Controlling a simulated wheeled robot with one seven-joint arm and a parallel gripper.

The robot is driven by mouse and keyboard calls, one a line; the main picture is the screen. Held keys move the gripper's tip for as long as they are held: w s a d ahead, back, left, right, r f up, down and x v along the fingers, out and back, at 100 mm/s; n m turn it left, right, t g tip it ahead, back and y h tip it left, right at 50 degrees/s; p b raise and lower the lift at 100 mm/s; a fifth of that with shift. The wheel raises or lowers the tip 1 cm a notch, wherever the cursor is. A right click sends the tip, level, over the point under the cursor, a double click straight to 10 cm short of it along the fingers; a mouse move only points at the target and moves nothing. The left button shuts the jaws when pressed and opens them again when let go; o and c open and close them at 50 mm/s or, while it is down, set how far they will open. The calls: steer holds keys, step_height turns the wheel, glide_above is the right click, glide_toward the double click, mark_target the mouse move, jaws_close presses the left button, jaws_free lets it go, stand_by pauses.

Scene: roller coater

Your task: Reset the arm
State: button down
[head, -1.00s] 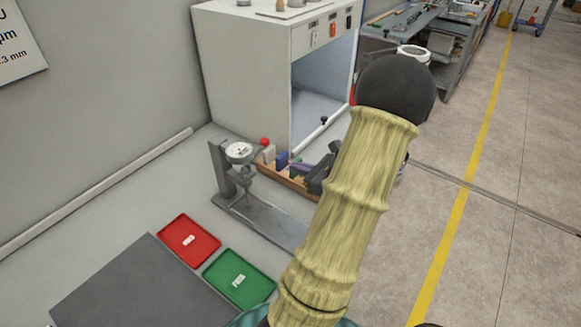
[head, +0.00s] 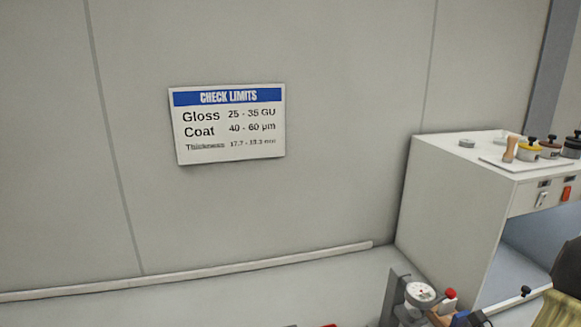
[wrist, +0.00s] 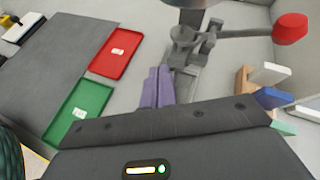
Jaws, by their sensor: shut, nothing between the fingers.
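My gripper (wrist: 156,87) shows in the wrist view as two purple fingers pressed together, pointing away from its dark body. Nothing is between them. The fingers are over the base of a dial gauge stand (wrist: 186,80), close to it in the picture; I cannot tell the height between them. In the head view, part of my arm shows at the lower right edge, and the gripper cannot be made out. The dial gauge (head: 420,294) stands at the bottom of that view.
A red tray (wrist: 112,65) and a green tray (wrist: 70,125) lie left of the fingers, each with a small white label. A red ball knob (wrist: 290,27) and coloured blocks (wrist: 270,74) are at the right. A white cabinet (head: 455,210) and a limits sign (head: 228,140) show ahead.

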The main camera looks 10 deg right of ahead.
steer(key=a+r+n+g+h, duration=0.1)
steer(key=a+n+g+h, duration=0.3)
steer(key=a+n, duration=2.2)
steer(key=n+g, duration=0.3)
steer(key=g, duration=0.1)
steer(key=shift+s+g+h+p, duration=0.2)
steer(key=shift+g+h+p, duration=0.1)
steer(key=shift+g, duration=0.1)
